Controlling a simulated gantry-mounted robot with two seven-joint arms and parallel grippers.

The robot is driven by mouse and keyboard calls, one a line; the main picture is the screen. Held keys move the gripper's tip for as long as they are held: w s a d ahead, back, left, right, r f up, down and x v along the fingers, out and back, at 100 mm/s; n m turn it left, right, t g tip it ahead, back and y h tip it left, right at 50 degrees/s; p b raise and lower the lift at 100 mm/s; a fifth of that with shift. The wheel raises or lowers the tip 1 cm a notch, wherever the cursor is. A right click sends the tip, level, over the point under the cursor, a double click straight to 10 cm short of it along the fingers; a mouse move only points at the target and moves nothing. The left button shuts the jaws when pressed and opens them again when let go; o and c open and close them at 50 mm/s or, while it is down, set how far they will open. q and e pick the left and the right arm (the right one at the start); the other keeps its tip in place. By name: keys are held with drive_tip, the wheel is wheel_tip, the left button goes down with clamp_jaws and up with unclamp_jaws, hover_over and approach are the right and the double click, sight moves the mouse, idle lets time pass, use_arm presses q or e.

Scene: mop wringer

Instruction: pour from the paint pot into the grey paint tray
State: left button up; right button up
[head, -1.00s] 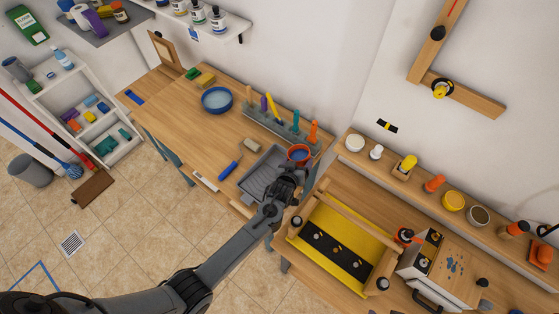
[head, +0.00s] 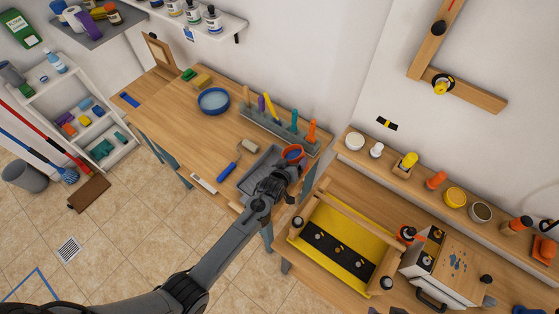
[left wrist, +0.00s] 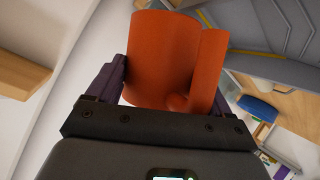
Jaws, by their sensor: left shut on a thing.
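The orange-red paint pot (head: 292,153) is held up near the right end of the grey paint tray (head: 252,177), in the head view. Its open top shows a blue inside. My left gripper (head: 282,174) is shut on the pot from the near side and covers part of the tray. In the left wrist view the pot's orange side (left wrist: 160,55) fills the space between the dark fingers (left wrist: 165,85). Grey surfaces, probably the tray (left wrist: 265,25), show at upper right there. Whether paint is flowing cannot be told. My right gripper is out of view.
A tool rack (head: 275,128) with upright handles stands just behind the pot. A blue bowl (head: 213,101), a blue-handled tool (head: 227,171) and a tan block (head: 249,146) are on the bench (head: 180,120). A yellow-lined mop wringer (head: 340,240) stands at right.

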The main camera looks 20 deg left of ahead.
use_arm(q)
drive_tip(key=shift+w, duration=0.2)
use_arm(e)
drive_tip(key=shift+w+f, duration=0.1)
use_arm(q)
drive_tip(key=shift+a, duration=0.1)
drive_tip(key=shift+a+f, duration=0.1)
drive_tip(key=shift+a, duration=0.05)
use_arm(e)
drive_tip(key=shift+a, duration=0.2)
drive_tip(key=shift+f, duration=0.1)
use_arm(q)
drive_tip(key=shift+a+n, duration=0.2)
drive_tip(key=shift+n, duration=0.1)
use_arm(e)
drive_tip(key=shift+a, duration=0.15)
use_arm(q)
drive_tip(key=shift+h, duration=0.3)
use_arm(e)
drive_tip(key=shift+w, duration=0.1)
use_arm(q)
drive_tip(key=shift+w+a+n+h+b, duration=0.1)
drive_tip(key=shift+a+n+h+b, duration=0.25)
drive_tip(key=shift+a, duration=0.2)
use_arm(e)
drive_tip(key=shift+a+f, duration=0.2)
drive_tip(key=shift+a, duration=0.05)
